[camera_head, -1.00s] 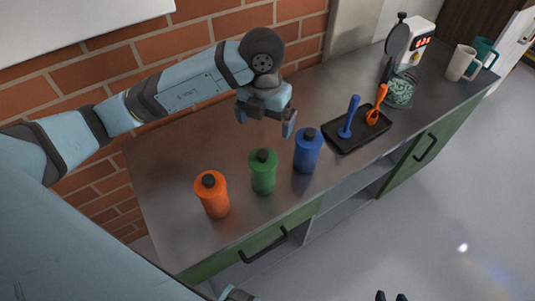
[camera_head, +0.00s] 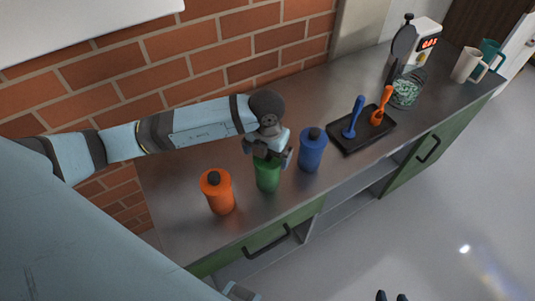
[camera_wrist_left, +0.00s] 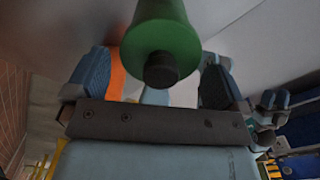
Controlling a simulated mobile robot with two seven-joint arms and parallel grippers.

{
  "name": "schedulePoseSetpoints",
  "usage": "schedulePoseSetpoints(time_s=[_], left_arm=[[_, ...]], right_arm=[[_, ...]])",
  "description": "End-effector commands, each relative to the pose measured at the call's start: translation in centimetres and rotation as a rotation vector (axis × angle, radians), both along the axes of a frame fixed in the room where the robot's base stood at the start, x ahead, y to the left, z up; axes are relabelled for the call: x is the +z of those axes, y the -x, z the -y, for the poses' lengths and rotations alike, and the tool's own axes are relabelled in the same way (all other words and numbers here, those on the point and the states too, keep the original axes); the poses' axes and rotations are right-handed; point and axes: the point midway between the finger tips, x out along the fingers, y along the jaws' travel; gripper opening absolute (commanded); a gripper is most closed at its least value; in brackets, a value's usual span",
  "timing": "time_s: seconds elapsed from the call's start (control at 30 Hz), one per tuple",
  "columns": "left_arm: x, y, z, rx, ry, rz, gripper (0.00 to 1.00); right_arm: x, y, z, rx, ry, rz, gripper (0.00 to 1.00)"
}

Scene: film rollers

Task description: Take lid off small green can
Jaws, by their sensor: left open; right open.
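The small green can (camera_head: 267,178) stands upright on the metal counter, between the orange can and the blue can. My left gripper (camera_head: 267,157) is over its top, open, and hides its lid in the head view. In the left wrist view the green can (camera_wrist_left: 160,15) shows its green lid (camera_wrist_left: 160,42) with a dark knob (camera_wrist_left: 161,70). The open left fingers (camera_wrist_left: 155,82) stand on either side of the knob, not closed on it. Two dark fingertips of my right gripper (camera_head: 391,297) show at the bottom edge of the head view, apart and empty, away from the counter.
The orange can (camera_head: 221,197) stands to the left and the blue can (camera_head: 312,155) close to the right. A black tray (camera_head: 375,138) with blue and orange tools lies further right. A glass jar, a white machine (camera_head: 425,37) and mugs stand at the far end. A brick wall runs behind.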

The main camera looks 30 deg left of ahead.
Motion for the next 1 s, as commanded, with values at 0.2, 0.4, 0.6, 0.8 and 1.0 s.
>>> schedulePoseSetpoints(time_s=[0.2, 0.4, 0.6, 0.8, 1.0], left_arm=[[-0.6, 0.0, 0.0, 0.0, 0.001, 0.001, 1.0], [-0.6, 0.0, 0.0, 0.0, 0.001, 0.001, 0.75], [-0.5, 0.0, 0.0, 0.0, 0.001, 0.001, 0.66], [-0.3, 0.0, 0.0, 0.0, 0.001, 0.001, 0.66], [1.5, -0.1, 0.0, -0.001, 0.002, 0.004, 0.66]], right_arm=[[0.1, -0.1, 0.0, 0.0, -0.001, 0.002, 0.43], [0.2, -0.1, 0.0, 0.0, -0.001, 0.004, 0.43], [0.2, -0.1, 0.0, 0.0, -0.001, 0.004, 0.43], [0.2, -0.1, 0.0, 0.0, -0.001, 0.004, 0.43], [0.1, -0.1, 0.0, 0.0, -0.001, 0.004, 0.43]])
